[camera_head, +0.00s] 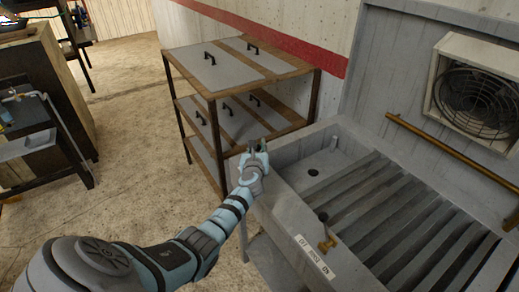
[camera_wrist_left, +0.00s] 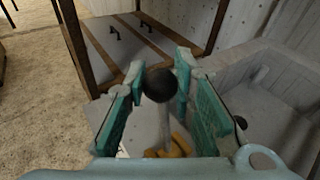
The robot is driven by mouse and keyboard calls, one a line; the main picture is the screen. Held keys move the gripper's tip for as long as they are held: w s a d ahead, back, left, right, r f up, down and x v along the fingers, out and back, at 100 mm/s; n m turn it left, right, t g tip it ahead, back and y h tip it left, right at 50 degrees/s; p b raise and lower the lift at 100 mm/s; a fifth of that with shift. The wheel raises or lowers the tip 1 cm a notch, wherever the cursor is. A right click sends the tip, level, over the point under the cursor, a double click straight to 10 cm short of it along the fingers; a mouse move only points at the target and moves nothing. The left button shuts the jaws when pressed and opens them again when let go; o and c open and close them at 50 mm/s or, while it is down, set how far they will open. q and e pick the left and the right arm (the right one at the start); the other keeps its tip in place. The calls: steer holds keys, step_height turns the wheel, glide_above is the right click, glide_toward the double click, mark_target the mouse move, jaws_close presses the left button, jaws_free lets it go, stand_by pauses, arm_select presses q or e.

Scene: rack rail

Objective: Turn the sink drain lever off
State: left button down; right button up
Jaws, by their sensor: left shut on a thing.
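The drain lever has a round black knob (camera_wrist_left: 160,85) on a pale stem, with a brass fitting (camera_wrist_left: 181,143) below, in the left wrist view. My left gripper (camera_head: 256,149) is at the near left corner of the grey sink (camera_head: 280,160). Its two teal fingers stand on either side of the knob, shut on the lever. A white label (camera_wrist_left: 122,152) shows partly below the left finger; its text cannot be read. In the head view the gripper hides this lever. My right gripper is not in view.
A second lever with a brass base (camera_head: 327,243) stands on the sink's front rim beside an "OFF RINSE ON" label (camera_head: 316,258). A brown-framed shelf rack (camera_head: 212,93) stands close behind the gripper. A brass rail (camera_head: 450,153) runs along the wall. Open floor lies left.

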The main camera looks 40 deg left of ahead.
arm_select(q)
steer(key=shift+w+a, duration=0.15)
steer(key=shift+a, duration=0.35)
steer(key=c, duration=1.3)
jaws_free()
steer(key=shift+a+f, duration=0.15)
steer(key=shift+f, duration=0.05)
steer(key=shift+c, duration=0.2)
steer(key=v, duration=1.2)
steer(key=shift+f, duration=0.1)
